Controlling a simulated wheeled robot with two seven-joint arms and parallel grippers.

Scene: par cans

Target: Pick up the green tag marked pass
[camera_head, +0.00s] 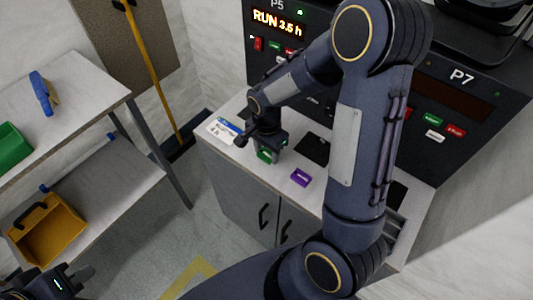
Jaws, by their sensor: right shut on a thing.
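The green tag (264,156) is at the cabinet top below the P5 machine, partly hidden by my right gripper. Its marking is too small to read. My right gripper (267,150) points down and is shut on the green tag. I cannot tell whether the tag still touches the surface. My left gripper (78,283) is at the bottom left corner, far from the tag and partly cut off by the frame. I cannot tell whether its fingers are apart.
A purple tag (301,177) lies right of the green one. A white and blue card (224,131) lies to the left, and a black pad (313,149) behind. A shelf (75,100) at left holds a green bin (12,146); a yellow bin (48,229) is below.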

